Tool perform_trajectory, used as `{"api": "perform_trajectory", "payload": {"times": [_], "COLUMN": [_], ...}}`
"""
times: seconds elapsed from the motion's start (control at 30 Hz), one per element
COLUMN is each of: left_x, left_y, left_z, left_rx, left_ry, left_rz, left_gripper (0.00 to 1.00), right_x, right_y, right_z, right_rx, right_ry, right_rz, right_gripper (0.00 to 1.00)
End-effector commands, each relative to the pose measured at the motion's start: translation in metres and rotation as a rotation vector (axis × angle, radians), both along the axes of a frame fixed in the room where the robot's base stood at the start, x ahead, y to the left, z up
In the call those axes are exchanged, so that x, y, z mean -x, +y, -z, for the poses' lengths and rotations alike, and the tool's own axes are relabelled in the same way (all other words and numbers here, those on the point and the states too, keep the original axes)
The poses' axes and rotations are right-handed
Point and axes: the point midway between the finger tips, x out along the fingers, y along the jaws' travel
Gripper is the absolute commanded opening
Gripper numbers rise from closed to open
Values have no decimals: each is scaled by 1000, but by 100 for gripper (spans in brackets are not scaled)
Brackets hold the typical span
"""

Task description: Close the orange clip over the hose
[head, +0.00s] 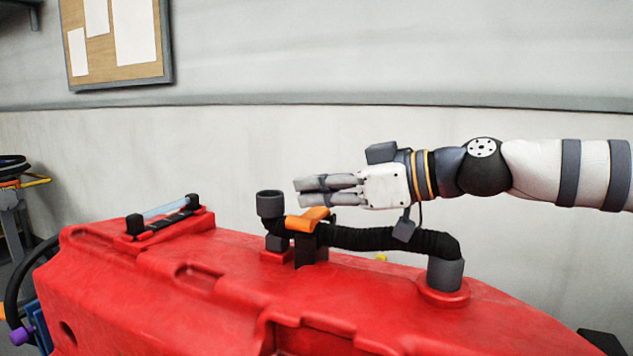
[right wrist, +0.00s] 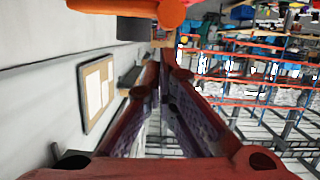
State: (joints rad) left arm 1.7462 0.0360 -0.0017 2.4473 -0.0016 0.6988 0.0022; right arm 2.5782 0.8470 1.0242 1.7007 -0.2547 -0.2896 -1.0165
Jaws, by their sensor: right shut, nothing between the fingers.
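The orange clip (head: 307,219) sits at the hose's left part, on a dark bracket on the red tank (head: 150,285). It tilts up toward the right; I cannot tell if it is latched. The black ribbed hose (head: 385,239) runs from a grey upright fitting (head: 270,204) to a grey collar (head: 446,272). My right gripper (head: 299,191) is shut and empty, pointing left just above the clip. In the right wrist view its fingertips (right wrist: 166,62) lie below the clip's orange parts (right wrist: 130,7) at the top edge. My left gripper is out of view.
A black holder with a clear level tube (head: 165,210) stands on the tank's left end. A pale wall with a notice board (head: 115,40) is behind. Shelving racks (right wrist: 255,80) show in the right wrist view. The space above the tank's left half is free.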

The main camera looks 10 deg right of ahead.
Motion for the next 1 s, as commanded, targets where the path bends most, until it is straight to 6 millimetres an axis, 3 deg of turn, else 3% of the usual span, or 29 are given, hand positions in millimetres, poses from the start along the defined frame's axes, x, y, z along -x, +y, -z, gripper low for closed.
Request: {"api": "perform_trajectory", "payload": {"times": [0.5, 0.87, 1.0], "left_x": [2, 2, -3], "left_y": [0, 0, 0], "left_z": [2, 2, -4], "left_rx": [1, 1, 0], "left_ry": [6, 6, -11], "left_rz": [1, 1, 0], "left_gripper": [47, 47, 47], "right_x": [5, 5, 8], "right_y": [4, 4, 7], "right_z": [13, 13, 2], "right_rx": [12, 10, 11], "right_ry": [-16, -15, -20], "right_rz": [0, 0, 0], "right_gripper": [0, 0, 0]}}
